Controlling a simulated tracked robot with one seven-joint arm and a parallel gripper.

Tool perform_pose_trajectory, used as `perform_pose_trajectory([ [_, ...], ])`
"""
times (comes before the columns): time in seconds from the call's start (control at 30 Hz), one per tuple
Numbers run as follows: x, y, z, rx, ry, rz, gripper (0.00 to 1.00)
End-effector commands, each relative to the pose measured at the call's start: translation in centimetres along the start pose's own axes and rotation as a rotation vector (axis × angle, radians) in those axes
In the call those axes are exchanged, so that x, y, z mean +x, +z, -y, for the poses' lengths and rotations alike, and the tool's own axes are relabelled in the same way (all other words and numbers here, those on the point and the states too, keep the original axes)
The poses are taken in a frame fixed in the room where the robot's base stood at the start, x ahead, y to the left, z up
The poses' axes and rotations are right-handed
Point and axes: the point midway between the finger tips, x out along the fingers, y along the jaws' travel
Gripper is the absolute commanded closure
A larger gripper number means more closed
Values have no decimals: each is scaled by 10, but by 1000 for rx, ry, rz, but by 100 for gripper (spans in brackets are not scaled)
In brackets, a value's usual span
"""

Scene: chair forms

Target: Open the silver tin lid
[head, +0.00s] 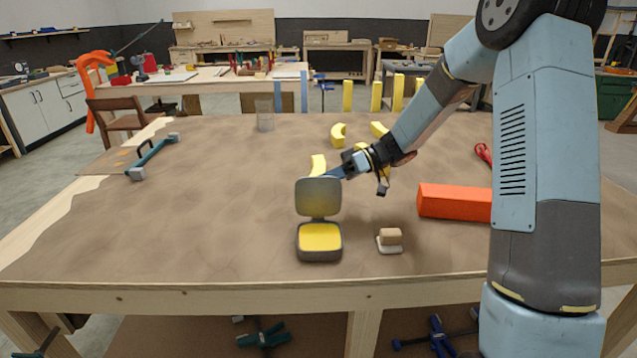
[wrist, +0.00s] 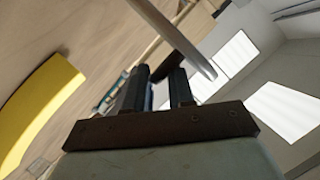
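The tin (head: 319,243) sits near the front edge of the table, dark grey outside with a yellow inside. Its silver-grey lid (head: 318,197) stands up, raised at the back, so the inside shows. My gripper (head: 335,173) is at the lid's upper right edge, from behind; its tips are partly hidden, and I cannot tell if they touch the lid. In the wrist view my gripper (wrist: 160,78) has two dark fingers with a narrow empty gap. A grey edge (wrist: 178,35), apparently the lid's, passes just beyond the fingertips.
A small wooden block with a pale base (head: 390,239) is right of the tin. An orange-red block (head: 454,202) lies further right. Yellow pieces (head: 338,134) lie behind, one large in the wrist view (wrist: 40,105). A clamp (head: 153,157) lies left. The table's left-middle is clear.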

Motion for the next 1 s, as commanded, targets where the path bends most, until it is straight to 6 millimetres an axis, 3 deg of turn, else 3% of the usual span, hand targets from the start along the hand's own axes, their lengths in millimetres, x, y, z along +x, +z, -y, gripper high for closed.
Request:
perform_pose_trajectory([
  [0.5, -97, 0, -1, 0, 1, 0, 77],
  [0.7, -116, 0, -1, -1, -1, 0, 77],
  [1.0, -120, 0, -1, 0, -2, 1, 77],
])
